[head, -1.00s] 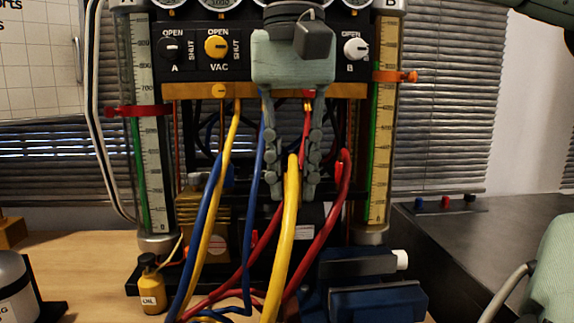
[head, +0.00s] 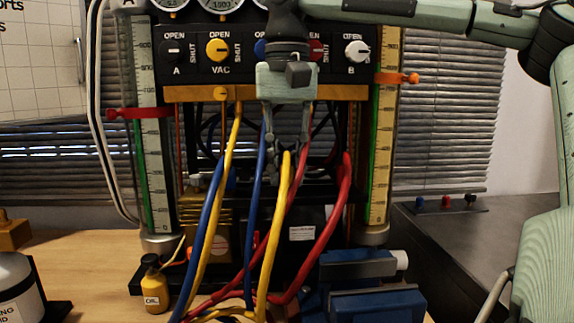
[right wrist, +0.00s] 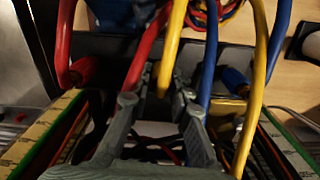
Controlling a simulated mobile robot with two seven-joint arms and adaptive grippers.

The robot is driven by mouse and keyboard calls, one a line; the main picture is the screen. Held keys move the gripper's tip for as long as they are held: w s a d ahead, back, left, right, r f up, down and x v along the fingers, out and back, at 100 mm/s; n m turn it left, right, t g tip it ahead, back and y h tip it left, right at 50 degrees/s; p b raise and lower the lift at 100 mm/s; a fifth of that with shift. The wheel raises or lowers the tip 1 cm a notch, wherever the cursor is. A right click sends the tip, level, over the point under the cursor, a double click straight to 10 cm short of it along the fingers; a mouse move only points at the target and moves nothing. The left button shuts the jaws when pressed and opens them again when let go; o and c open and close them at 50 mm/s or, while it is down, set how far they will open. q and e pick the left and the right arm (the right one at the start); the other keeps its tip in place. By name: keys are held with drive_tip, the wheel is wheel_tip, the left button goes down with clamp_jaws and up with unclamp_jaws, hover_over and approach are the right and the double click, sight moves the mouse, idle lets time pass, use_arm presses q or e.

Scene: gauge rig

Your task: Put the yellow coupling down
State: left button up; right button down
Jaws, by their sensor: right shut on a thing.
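My right gripper (head: 286,150) hangs fingers down in front of the rig's lower middle. It is shut on the yellow coupling, at the top end of a yellow hose (head: 274,230). The coupling is mostly hidden between the fingers. In the right wrist view, the yellow hose end (right wrist: 163,88) sits between the fingertips (right wrist: 168,92), and the hose (right wrist: 174,40) arches away from them. I cannot tell whether the coupling touches anything under it. My left gripper is not in view.
A second yellow hose (head: 232,150) and a blue hose (head: 262,150) hang close on the left. A red hose (head: 334,220) loops on the right. The manifold (head: 190,93) is above, a blue vise (head: 370,300) below right, and an oil bottle (head: 154,285) at left.

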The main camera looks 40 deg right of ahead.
drive_tip(key=shift+f, duration=0.15)
drive_tip(key=c, duration=1.4)
unclamp_jaws()
wheel_tip(320, 180, up, 12)
drive_tip(key=shift+r, duration=0.15)
